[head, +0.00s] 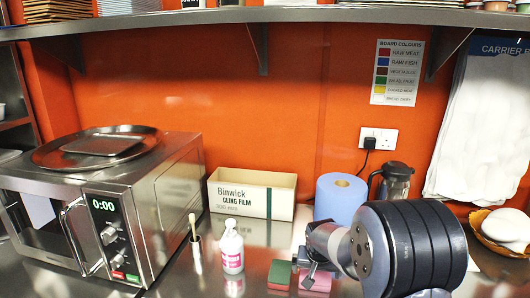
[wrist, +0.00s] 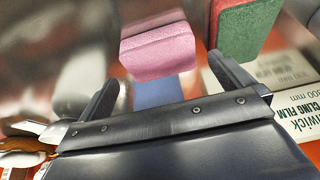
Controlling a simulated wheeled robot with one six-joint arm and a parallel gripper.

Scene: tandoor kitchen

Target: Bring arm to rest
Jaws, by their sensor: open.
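My arm reaches in from the lower right of the head view, and my gripper (head: 312,270) is low over the steel counter by the sponges. In the wrist view my gripper (wrist: 163,72) has its two dark fingers spread apart, with nothing held between them. A pink sponge (wrist: 158,50) appears beyond the gap between the fingers; it also shows in the head view (head: 318,282), partly behind the gripper. A green sponge (wrist: 245,28) is to its right in the wrist view and to its left in the head view (head: 279,274).
A cling film box (head: 252,194), blue roll (head: 340,197) and dark jug (head: 394,181) stand behind. A white bottle (head: 231,250) and small steel pot (head: 197,252) are left, beside the microwave (head: 120,215). A shelf (head: 265,15) runs overhead. White rounds (head: 500,227) sit at right.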

